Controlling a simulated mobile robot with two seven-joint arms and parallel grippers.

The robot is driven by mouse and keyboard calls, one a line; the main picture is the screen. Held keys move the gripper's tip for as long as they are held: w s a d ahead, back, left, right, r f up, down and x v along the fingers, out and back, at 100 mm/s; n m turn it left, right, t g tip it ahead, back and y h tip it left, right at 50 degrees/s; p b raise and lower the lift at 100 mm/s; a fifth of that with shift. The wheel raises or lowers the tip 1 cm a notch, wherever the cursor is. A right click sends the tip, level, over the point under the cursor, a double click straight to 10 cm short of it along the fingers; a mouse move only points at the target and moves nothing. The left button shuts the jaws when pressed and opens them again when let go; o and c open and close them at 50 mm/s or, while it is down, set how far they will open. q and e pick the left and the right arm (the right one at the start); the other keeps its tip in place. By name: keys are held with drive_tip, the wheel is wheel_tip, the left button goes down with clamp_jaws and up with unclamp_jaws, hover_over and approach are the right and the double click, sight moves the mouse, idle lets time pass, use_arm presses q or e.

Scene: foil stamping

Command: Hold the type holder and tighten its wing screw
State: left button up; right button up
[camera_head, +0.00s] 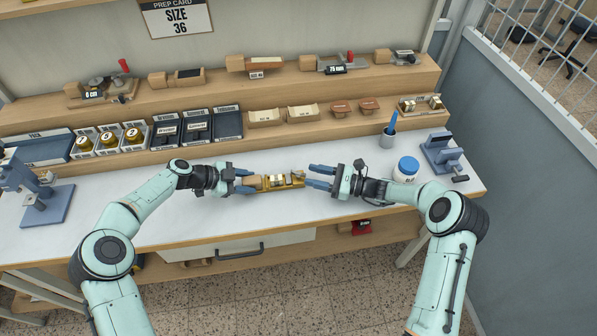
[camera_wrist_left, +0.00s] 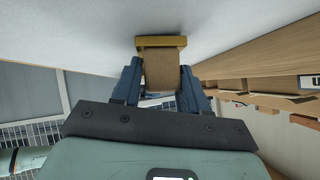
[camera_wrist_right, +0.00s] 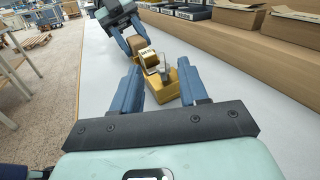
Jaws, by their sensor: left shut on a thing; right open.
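The type holder (camera_head: 284,181) is a brass-coloured body with a wooden handle (camera_wrist_left: 161,71), on or just above the white bench top in the middle of the head view. My left gripper (camera_head: 246,182) is shut on the handle from the left. In the left wrist view, the blue fingers (camera_wrist_left: 160,90) flank the wood, with the brass edge beyond. My right gripper (camera_head: 316,177) is open and empty at the holder's right end. In the right wrist view, the brass holder (camera_wrist_right: 186,84) lies ahead, between and beyond its fingers (camera_wrist_right: 160,85). A small grey upright part on it may be the wing screw.
A blue press (camera_head: 48,195) stands at the far left and another blue device (camera_head: 442,155) at the right. A white jar with a blue lid (camera_head: 406,168) stands near my right forearm. Shelves (camera_head: 330,83) with tools and trays run along the back.

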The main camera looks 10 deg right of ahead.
sight(298, 172)
drive_tip(key=x, duration=0.5)
drive_tip(key=shift+w+a, duration=0.1)
drive_tip(key=shift+a, duration=0.15)
drive_tip(key=shift+f, duration=0.1)
clamp_jaws()
